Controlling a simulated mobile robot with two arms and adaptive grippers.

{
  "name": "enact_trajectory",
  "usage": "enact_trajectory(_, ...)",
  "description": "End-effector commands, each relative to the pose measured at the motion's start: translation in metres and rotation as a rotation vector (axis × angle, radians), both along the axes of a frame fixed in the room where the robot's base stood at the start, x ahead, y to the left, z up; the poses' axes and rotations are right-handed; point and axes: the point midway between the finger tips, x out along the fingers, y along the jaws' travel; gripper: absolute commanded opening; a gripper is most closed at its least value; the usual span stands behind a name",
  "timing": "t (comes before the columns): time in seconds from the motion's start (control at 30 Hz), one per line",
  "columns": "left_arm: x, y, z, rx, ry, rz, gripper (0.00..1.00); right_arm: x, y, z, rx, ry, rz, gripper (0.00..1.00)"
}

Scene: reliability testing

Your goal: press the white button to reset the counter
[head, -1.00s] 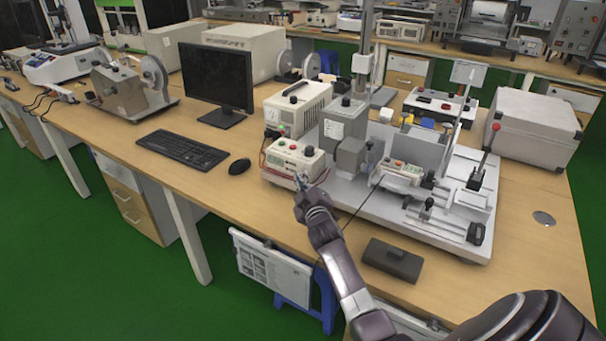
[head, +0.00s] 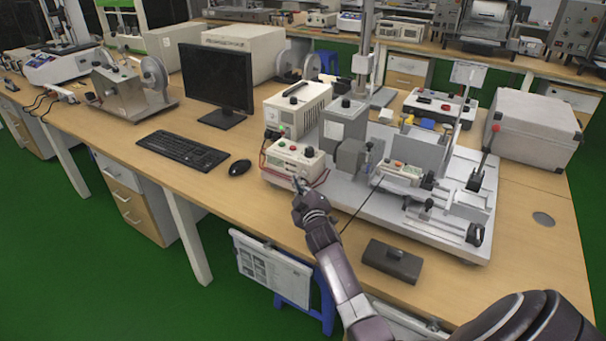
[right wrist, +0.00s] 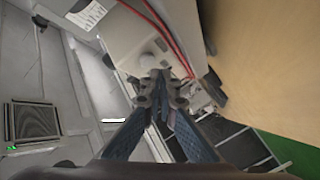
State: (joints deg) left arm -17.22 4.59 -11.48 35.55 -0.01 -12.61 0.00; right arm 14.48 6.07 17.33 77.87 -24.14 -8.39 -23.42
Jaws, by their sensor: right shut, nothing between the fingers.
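My right gripper (head: 299,184) is shut and empty, just in front of the box's near face. In the right wrist view a round white button (right wrist: 148,61) shows on a pale face, just beyond the closed tips of my right gripper (right wrist: 160,84). The fingertips partly cover its near side, and I cannot tell whether they touch it. My left gripper is out of view.
The grey rig (head: 440,225) with its levers stands right of the counter. A dark block (head: 392,260) lies near the table's front edge. A mouse (head: 240,167) and keyboard (head: 182,149) lie to the left. Red wires (right wrist: 160,28) run close beside the button.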

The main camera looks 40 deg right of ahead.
Motion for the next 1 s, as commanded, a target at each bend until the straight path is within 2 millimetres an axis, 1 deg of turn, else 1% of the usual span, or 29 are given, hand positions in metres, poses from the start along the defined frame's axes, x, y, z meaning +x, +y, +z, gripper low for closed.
enact_trajectory(0.33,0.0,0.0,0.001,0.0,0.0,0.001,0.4,-0.001,0.003,0.0,0.0,0.0,0.0,0.0)
enact_trajectory(0.8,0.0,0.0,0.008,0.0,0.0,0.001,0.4,-0.018,0.043,0.0,0.001,0.0,0.001,0.0)
enact_trajectory(1.0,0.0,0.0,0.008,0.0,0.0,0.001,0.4,-0.02,0.047,0.0,-0.002,0.0,-0.001,0.0)
